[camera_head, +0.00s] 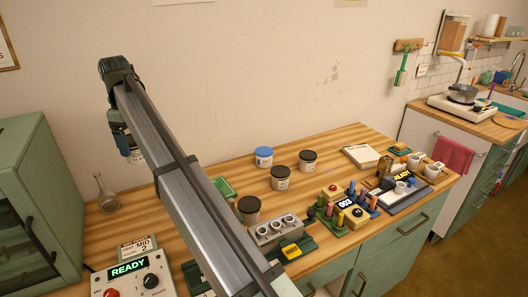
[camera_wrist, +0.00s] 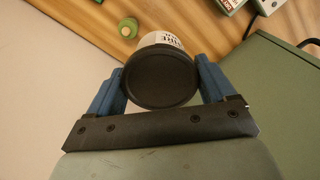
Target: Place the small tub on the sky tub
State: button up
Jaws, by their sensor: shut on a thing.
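My gripper (camera_wrist: 158,75) is shut on a white tub (camera_wrist: 160,80) with a black lid, its blue fingers on either side of it. In the head view the gripper (camera_head: 122,141) is at the left, high in front of the wall, partly behind my arm. The held tub shows there only in part (camera_head: 136,155). A white tub with a sky-blue lid (camera_head: 264,157) stands upright on the table, right of my arm, well apart from the gripper. Its lid is bare. Which tub is the small one by label cannot be read.
Dark-lidded tubs stand near the blue-lidded one: one right (camera_head: 307,161), one in front (camera_head: 280,178), one nearer my arm (camera_head: 249,209). A glass flask (camera_head: 108,199) and green cabinet (camera_head: 38,205) are at the left.

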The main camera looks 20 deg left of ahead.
jog(key=w+d, duration=0.4)
jog(key=w, duration=0.4)
jog(key=w+d, duration=0.3)
jog(key=w, duration=0.4)
jog(key=m, duration=0.1)
send_over(264, 150)
notch_tip(264, 150, down, 4)
jog(key=shift+s+f, duration=0.15)
jog(key=shift+f, duration=5.4)
jog(key=shift+f, duration=0.15)
jog(key=o, duration=1.1)
jog(key=shift+c, duration=0.2)
notch_tip(264, 150, up, 12)
